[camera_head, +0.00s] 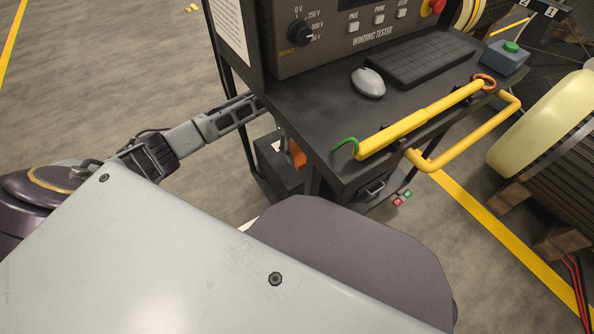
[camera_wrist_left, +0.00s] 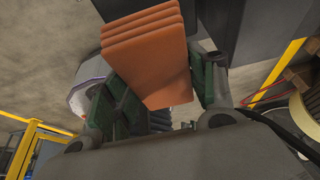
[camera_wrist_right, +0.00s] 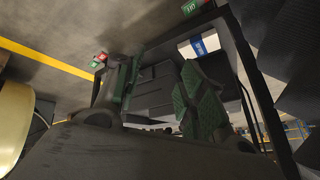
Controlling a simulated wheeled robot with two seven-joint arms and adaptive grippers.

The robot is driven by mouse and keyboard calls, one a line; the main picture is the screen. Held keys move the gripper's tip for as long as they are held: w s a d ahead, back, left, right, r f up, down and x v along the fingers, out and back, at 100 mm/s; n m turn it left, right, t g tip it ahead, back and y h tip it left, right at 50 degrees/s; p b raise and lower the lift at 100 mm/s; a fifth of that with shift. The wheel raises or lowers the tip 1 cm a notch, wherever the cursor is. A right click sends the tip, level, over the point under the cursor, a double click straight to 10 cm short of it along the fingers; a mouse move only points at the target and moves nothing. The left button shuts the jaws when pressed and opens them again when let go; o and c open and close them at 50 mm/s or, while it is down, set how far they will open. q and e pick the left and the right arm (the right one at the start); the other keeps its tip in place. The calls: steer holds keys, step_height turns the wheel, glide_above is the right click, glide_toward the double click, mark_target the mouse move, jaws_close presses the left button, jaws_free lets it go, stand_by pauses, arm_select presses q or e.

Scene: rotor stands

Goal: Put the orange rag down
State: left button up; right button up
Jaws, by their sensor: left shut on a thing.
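The orange rag (camera_wrist_left: 150,50) is a folded stack of several layers. In the left wrist view it sits between the green-padded fingers of my left gripper (camera_wrist_left: 162,82), which is shut on it. In the head view a small part of the rag (camera_head: 298,155) shows below the cart's top, where my left arm reaches in from the left; the gripper's fingers are mostly hidden there. My right gripper (camera_wrist_right: 160,90) is open and empty in the right wrist view, its fingers apart in front of the cart's lower part. It does not show in the head view.
The cart's black top (camera_head: 330,110) carries the winding tester (camera_head: 365,35), a mouse (camera_head: 368,83), a keyboard (camera_head: 420,62) and a yellow rod (camera_head: 420,120) with a green hook. A dark box (camera_head: 280,165) is low in the cart.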

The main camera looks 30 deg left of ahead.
mark_target(298, 174)
arm_select(q)
step_height(298, 174, down, 4)
steer(key=shift+r+b, duration=0.2)
steer(key=shift+b, duration=0.55)
steer(key=shift+f, duration=0.65)
arm_select(e)
steer(key=shift+a+f+t, duration=0.15)
steer(key=shift+f, duration=0.7)
steer(key=shift+a+f+t, duration=0.15)
steer(key=shift+f, duration=0.7)
arm_select(q)
steer(key=shift+f+b, duration=1.45)
steer(key=shift+f, duration=1.05)
arm_select(e)
steer(key=shift+w+a+f+y, duration=0.1)
steer(key=shift+f+y, duration=0.1)
steer(key=shift+f, duration=0.35)
steer(key=shift+w+a+f+y, duration=0.1)
steer(key=shift+f+y, duration=0.1)
steer(key=shift+f, duration=0.35)
arm_select(q)
steer(key=shift+f, duration=0.3)
steer(key=o, duration=0.9)
steer(key=shift+f, duration=0.1)
steer(key=shift+r, duration=0.2)
